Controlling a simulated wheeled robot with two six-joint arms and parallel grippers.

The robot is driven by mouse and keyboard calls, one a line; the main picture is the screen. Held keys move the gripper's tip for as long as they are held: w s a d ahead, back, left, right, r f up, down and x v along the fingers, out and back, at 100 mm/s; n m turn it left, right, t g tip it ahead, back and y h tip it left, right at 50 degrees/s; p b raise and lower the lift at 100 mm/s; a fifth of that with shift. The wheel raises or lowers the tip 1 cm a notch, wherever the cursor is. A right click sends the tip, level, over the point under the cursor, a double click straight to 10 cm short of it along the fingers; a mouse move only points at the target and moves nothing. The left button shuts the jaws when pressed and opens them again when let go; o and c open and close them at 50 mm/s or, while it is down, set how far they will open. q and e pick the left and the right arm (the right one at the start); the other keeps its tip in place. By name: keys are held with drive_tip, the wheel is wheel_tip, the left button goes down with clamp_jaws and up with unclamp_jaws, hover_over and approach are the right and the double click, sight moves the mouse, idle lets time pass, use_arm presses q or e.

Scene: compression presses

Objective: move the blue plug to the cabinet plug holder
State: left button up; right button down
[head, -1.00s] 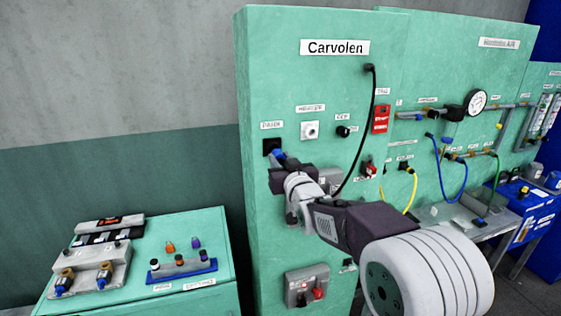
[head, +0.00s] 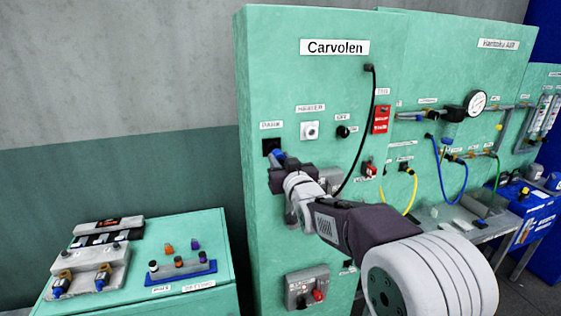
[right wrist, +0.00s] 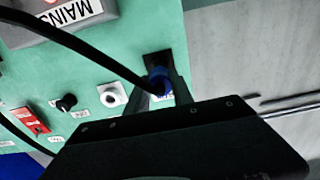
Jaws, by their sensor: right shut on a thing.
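The blue plug (head: 278,154) is at the black square plug holder (head: 271,146) on the left of the green cabinet face (head: 330,80). My right gripper (head: 280,159) is shut on the plug, with its fingers pointing at the cabinet. In the right wrist view the blue plug (right wrist: 158,76) sits between the fingers, its front against or in the dark holder (right wrist: 157,60). I cannot tell how deep it is in. A black cable (right wrist: 110,65) runs across that view to the plug. My left gripper is out of view.
A white knob (head: 310,130), a black knob (head: 343,131) and a red switch (head: 380,119) are right of the holder. My right arm hides part of the cabinet's middle. A low green bench (head: 215,245) with fittings and small coloured plugs stands at left.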

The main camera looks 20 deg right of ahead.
sight(277, 155)
idle(0.3)
drive_tip(key=shift+b, duration=0.3)
drive_tip(key=shift+w, duration=0.2)
drive_tip(key=shift+w, duration=0.35)
drive_tip(key=shift+w, duration=0.9)
drive_tip(key=c, duration=1.3)
unclamp_jaws()
drive_tip(key=shift+c, duration=0.2)
drive_tip(key=o, duration=0.3)
drive_tip(key=shift+w, duration=0.15)
